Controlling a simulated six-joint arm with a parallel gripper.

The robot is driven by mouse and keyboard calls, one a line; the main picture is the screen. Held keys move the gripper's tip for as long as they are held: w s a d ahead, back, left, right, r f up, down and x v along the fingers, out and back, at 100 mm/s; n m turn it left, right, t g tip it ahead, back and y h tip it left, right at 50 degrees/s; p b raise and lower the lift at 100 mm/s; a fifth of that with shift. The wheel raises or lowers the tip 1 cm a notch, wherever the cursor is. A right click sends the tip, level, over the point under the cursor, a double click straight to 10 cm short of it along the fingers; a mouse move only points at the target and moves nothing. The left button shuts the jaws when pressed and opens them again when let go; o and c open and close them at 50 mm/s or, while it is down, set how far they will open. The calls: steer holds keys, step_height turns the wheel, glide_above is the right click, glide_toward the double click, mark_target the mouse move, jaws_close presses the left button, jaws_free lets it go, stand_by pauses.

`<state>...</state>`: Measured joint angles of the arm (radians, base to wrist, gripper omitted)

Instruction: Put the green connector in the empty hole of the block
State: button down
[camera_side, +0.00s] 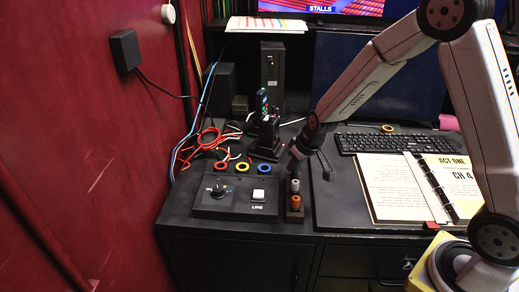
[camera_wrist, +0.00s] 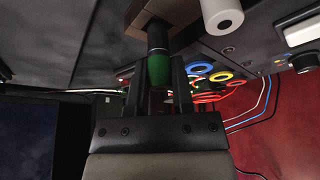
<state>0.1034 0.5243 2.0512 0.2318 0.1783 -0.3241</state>
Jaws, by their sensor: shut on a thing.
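My gripper (camera_wrist: 158,80) is shut on the green connector (camera_wrist: 158,70), which sits between the two fingers in the wrist view. The connector's black end points toward the block (camera_wrist: 178,12) at the top of that view. Its end meets the block's outline there, but I cannot tell whether it is in the hole. In the side view my gripper (camera_side: 297,155) is just behind the block (camera_side: 294,215), and the green connector cannot be made out. A white connector (camera_side: 295,186) and an orange connector (camera_side: 295,202) stand in the block. The empty hole is not visible.
A control box (camera_side: 235,198) with a knob and a white button is left of the block. Red, yellow and blue rings (camera_side: 243,167) lie behind it among loose cables. A dark stand (camera_side: 267,140) is behind my gripper. A keyboard (camera_side: 385,143) and open binder (camera_side: 400,188) lie to the right.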

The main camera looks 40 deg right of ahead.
steer(key=shift+f, duration=1.05)
stand_by(1.3)
steer(key=shift+c, duration=1.2)
jaws_free()
steer(key=shift+r, duration=0.15)
steer(key=shift+r, duration=3.35)
steer(key=s+a+g, duration=0.1)
steer(key=s+a, duration=0.1)
steer(key=s, duration=0.7)
steer(key=s+a+g, duration=0.1)
steer(key=s+a, duration=0.1)
steer(key=s, duration=0.6)
steer(key=shift+s, duration=0.35)
